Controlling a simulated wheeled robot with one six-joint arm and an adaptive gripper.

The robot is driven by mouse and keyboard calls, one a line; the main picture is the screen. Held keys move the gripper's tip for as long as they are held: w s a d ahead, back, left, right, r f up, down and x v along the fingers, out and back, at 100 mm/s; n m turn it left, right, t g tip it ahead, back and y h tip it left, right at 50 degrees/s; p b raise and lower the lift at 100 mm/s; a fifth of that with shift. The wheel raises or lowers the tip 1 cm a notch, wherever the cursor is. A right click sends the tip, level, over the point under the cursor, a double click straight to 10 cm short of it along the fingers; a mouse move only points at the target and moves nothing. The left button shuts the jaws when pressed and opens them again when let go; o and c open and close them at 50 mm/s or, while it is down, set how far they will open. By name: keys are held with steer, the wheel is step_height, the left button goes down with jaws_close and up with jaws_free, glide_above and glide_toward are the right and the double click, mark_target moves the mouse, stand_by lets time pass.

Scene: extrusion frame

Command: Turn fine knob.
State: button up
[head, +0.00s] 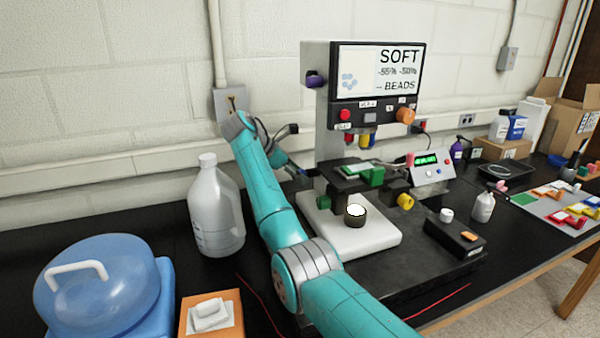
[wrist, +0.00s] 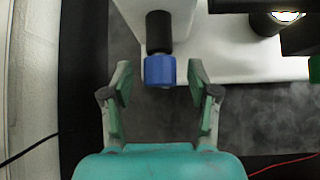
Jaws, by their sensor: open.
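In the wrist view a blue knob (wrist: 160,72) sits on the end of a black shaft (wrist: 158,32) beside the white base of the microscope-like instrument. My gripper (wrist: 160,66) is open, with one finger on each side of the blue knob and a visible gap on both sides. No label shows that this is the fine knob. In the head view the instrument (head: 352,92) stands on the bench. My gripper (head: 293,168) is at its left side, partly hidden by my arm. A green knob (head: 323,202) and a yellow knob (head: 406,201) show low on the instrument.
A white jug (head: 214,207) stands left of my arm, with a blue-domed container (head: 98,285) nearer. A black control box (head: 455,236) and a small white bottle (head: 483,207) stand to the right. A red wire (wrist: 282,166) lies on the bench.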

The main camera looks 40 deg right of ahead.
steer(key=shift+d, duration=0.1)
jaws_close()
steer(key=shift+s+m+t+h, duration=0.2)
steer(key=shift+m+t+h, duration=0.6)
steer(key=shift+t, duration=0.9)
jaws_free()
steer(key=shift+a, duration=0.2)
